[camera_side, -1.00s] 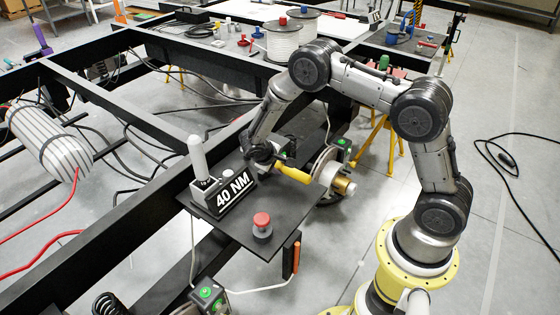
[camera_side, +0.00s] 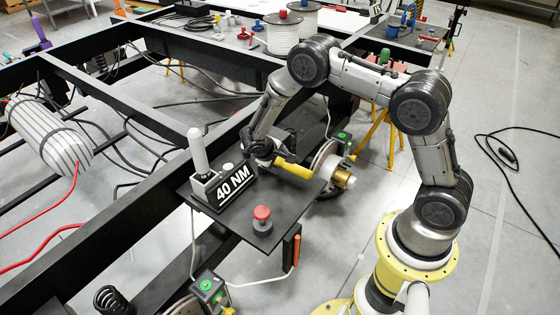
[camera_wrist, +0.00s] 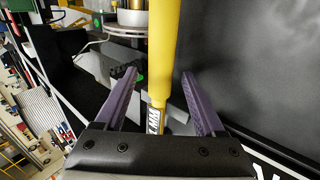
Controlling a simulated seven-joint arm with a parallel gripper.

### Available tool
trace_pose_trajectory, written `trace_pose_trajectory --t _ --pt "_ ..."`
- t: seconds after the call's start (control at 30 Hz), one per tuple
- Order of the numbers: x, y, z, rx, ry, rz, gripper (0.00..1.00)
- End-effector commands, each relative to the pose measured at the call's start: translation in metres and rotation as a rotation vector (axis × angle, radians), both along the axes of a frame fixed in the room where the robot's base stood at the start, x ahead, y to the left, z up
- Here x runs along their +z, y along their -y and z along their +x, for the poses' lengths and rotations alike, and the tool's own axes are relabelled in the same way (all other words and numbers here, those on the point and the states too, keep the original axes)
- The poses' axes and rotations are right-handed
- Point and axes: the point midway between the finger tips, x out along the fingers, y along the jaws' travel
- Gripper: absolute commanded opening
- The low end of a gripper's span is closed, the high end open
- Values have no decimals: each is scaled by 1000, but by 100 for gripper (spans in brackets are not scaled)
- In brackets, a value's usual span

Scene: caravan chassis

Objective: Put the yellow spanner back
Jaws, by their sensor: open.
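The yellow spanner (camera_side: 293,168) shows as a yellow handle over the far right part of the black shelf plate (camera_side: 225,220), pointing toward the wheel hub (camera_side: 326,170). In the side view my gripper (camera_side: 272,158) is at the handle's left end. I cannot tell whether the spanner rests on the plate.
On the plate stand a "40 NM" sign (camera_side: 234,184), a grey holder with a white handle (camera_side: 199,155) and a red-topped button (camera_side: 262,215). A brass-coloured hub end (camera_side: 343,180) lies right of the spanner.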

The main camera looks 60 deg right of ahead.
Motion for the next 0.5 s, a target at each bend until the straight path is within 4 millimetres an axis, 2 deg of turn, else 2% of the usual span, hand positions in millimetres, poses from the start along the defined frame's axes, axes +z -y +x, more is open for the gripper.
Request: trace_pose_trajectory --t 0.17,0.5 --pt "11 -7 1 0 6 -1 71" --pt "68 -48 -1 3 8 0 71"
